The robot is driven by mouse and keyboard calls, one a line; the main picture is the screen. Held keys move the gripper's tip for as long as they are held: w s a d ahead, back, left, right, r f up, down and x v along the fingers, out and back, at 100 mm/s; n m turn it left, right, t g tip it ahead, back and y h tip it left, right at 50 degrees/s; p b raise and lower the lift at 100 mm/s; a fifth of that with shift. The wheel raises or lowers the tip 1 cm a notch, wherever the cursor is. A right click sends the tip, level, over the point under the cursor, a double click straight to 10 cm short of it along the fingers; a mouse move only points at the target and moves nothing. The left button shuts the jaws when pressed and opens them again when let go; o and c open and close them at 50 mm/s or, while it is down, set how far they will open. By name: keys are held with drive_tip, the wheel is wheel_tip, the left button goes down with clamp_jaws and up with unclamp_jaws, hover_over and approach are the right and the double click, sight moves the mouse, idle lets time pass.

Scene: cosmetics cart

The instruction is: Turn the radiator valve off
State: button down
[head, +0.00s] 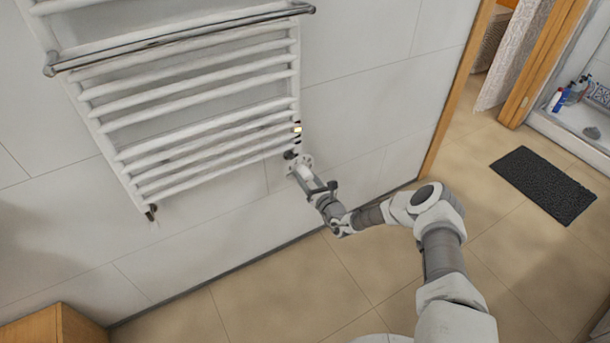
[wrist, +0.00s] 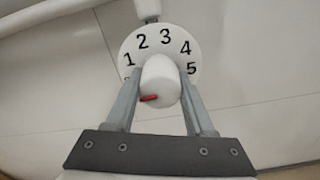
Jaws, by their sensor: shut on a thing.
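The radiator valve (wrist: 159,78) is a white knob with a red pointer mark, in front of a round white dial (wrist: 133,48) numbered 1 to 5. The red mark points to the left, below the 1; the lowest part of the dial is hidden behind the knob and fingers. My gripper (wrist: 156,90) is shut on the knob, with one finger on each side. In the head view the valve sits at the lower right corner of the white radiator (head: 205,110), and my gripper (head: 306,178) reaches it from the right.
A metal towel bar (head: 180,38) runs across the radiator's top. The tiled wall is bare right of the valve, up to a wooden door frame (head: 458,95). A dark mat (head: 543,185) lies on the open floor. A wooden cabinet (head: 50,325) stands at the lower left.

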drive_tip(key=shift+d+n, duration=0.15)
drive_tip(key=shift+n, duration=0.25)
drive_tip(key=shift+c, duration=1.3)
unclamp_jaws()
drive_tip(key=p+v, duration=0.3)
drive_tip(key=v, duration=1.4)
drive_tip(key=shift+p, duration=0.4)
drive_tip(key=shift+s+d, duration=0.1)
drive_tip(key=shift+s, duration=0.05)
